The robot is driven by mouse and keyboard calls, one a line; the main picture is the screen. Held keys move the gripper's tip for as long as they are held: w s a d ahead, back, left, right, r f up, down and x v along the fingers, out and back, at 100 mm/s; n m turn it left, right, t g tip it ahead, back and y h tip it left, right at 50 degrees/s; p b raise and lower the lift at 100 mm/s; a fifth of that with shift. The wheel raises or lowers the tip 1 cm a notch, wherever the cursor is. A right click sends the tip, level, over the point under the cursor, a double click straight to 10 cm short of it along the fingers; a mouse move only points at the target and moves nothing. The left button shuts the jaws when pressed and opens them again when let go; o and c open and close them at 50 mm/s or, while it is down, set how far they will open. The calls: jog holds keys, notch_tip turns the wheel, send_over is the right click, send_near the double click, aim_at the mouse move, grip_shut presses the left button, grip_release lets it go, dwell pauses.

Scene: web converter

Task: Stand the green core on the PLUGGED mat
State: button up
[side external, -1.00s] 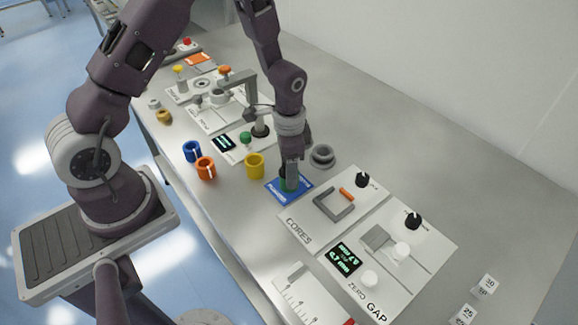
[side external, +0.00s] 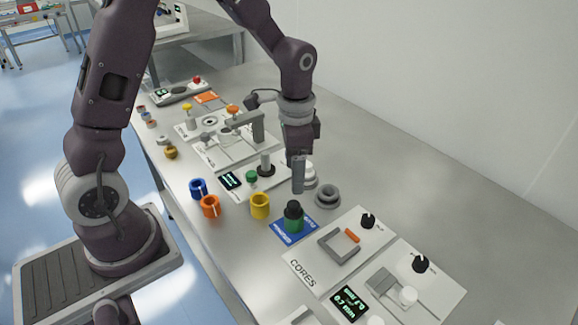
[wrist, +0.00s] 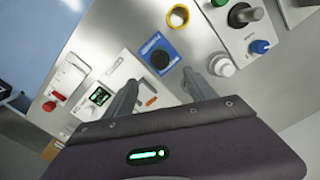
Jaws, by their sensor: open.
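The green core (side external: 294,224) stands upright on the blue mat (side external: 279,232) in the side view, with a black piece (side external: 293,208) in its top. In the wrist view, the core's dark top (wrist: 160,59) shows on the blue mat (wrist: 172,46), whose lettering is too small to read there. My gripper (side external: 299,188) is above the core, close to it but apart. In the wrist view my gripper's fingers (wrist: 160,86) are spread, with nothing between them.
Yellow (side external: 260,206), orange (side external: 210,206) and blue (side external: 198,188) rings stand left of the mat. Grey stacked rings (side external: 327,196) sit to its right. The CORES panel (side external: 318,270) with a grey square frame lies in front. The back right of the table is clear.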

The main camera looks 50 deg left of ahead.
jog(key=s+r+n+t, duration=0.2)
jog(key=s+r, duration=0.2)
jog(key=r, duration=0.5)
jog(key=s+d+r+n+t, duration=0.1)
jog(key=s+r, duration=0.3)
jog(key=s, duration=0.4)
jog(key=s+r+n+t, duration=0.2)
jog(key=s+r+n, duration=0.1)
jog(key=s, duration=0.5)
jog(key=shift+d+r+t, duration=0.3)
jog(key=shift+d+r, duration=0.1)
